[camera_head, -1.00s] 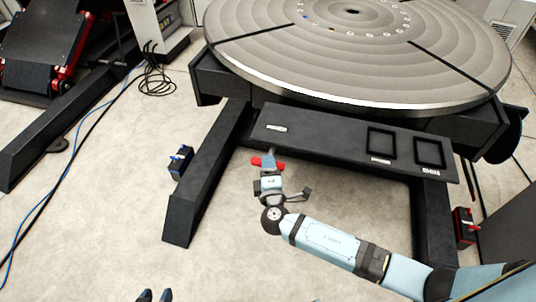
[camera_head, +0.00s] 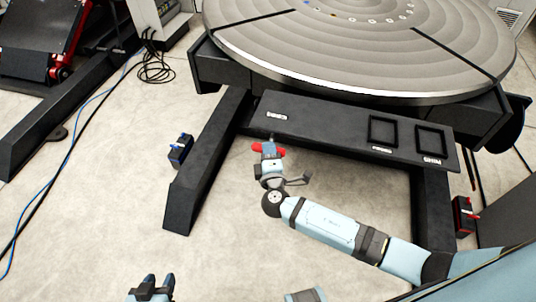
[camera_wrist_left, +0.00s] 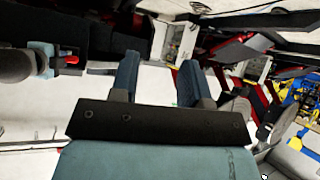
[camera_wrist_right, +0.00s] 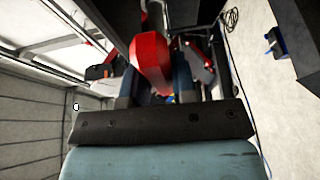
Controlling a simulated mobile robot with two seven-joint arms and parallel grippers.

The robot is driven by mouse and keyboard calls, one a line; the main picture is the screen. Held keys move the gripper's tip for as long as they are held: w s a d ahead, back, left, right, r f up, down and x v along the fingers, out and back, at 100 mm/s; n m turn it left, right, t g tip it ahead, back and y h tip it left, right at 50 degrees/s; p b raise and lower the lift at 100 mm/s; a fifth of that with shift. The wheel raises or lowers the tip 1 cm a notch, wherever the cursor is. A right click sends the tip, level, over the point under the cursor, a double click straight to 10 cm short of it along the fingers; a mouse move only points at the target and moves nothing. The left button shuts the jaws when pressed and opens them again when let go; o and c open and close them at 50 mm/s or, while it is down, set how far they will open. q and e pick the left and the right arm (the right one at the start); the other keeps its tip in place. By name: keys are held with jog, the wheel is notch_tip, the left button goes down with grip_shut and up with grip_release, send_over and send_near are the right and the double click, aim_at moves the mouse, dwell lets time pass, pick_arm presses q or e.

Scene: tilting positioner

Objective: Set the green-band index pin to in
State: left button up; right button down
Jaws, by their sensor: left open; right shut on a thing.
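My right gripper (camera_head: 268,147) is shut on a red handle (camera_wrist_right: 150,62), just below the front edge of the black panel under the round table. The handle also shows in the head view (camera_head: 280,151), beside the fingers. No green band shows on it, and its far end is hidden, so I cannot tell whether it is the index pin or how far in it sits. My left gripper (camera_head: 152,282) is open and empty, low over the floor at the bottom left. Its two fingers show apart in the left wrist view (camera_wrist_left: 160,82).
The round table (camera_head: 360,75) stands on black legs. Its front panel (camera_head: 330,127) has two framed recesses and white labels. A blue-handled box (camera_head: 180,150) is by the left leg, a red one (camera_head: 463,215) at the right. Cables (camera_head: 155,68) lie at left; the floor between is clear.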

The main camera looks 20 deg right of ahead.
aim_at(273, 137)
jog(key=w+d, duration=0.1)
jog(key=w+b, duration=0.1)
jog(key=shift+w+d+f, duration=0.1)
jog(key=shift+w+d, duration=0.2)
jog(key=shift+d, duration=0.05)
jog(key=shift+r, duration=0.25)
jog(key=c, duration=1.1)
grip_release()
jog(key=shift+d, duration=0.1)
jog(key=shift+c, duration=0.2)
jog(key=shift+o, duration=1.1)
jog(key=shift+w+f, duration=0.1)
jog(key=shift+w, duration=0.05)
